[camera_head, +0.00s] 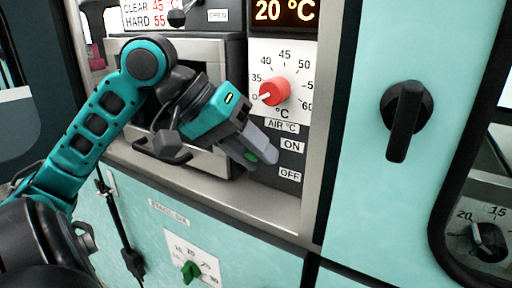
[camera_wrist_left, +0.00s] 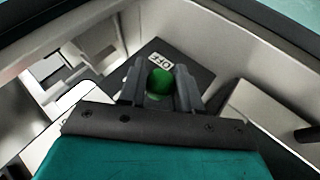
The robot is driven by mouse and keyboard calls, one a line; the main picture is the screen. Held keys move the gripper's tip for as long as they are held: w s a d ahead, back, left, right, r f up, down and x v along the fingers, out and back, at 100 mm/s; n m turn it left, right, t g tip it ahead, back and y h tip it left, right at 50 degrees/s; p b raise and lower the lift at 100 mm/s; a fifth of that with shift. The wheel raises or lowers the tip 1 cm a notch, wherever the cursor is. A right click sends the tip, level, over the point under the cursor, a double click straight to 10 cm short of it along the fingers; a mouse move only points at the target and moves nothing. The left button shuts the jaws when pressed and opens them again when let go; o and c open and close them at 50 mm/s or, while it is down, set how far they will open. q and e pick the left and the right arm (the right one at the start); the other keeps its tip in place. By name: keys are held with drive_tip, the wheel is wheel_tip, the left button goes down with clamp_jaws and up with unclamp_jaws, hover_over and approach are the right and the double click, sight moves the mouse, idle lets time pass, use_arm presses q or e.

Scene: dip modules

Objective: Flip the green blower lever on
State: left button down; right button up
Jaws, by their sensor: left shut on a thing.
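The green blower lever (camera_head: 251,156) shows as a small patch of green at my left gripper's fingers in the head view. Its rounded green end (camera_wrist_left: 159,83) shows between the two dark fingers in the left wrist view. My left gripper (camera_wrist_left: 158,92) is shut on it. The ON label (camera_head: 291,146) and the OFF label (camera_head: 289,175) are to the right of the fingers. The OFF label also shows just beyond the lever in the wrist view (camera_wrist_left: 161,60). The fingers hide most of the lever, so its exact tilt cannot be told. My right gripper is not in view.
A red dial (camera_head: 274,91) sits above the lever on the temperature scale. The recess has a metal ledge (camera_head: 262,208) below. A black handle (camera_head: 406,118) stands out at right, and another green knob (camera_head: 190,271) is on the lower panel.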

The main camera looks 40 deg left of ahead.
use_arm(q)
drive_tip(key=c, duration=0.8)
unclamp_jaws()
drive_tip(key=v, duration=1.3)
drive_tip(key=shift+f, duration=0.1)
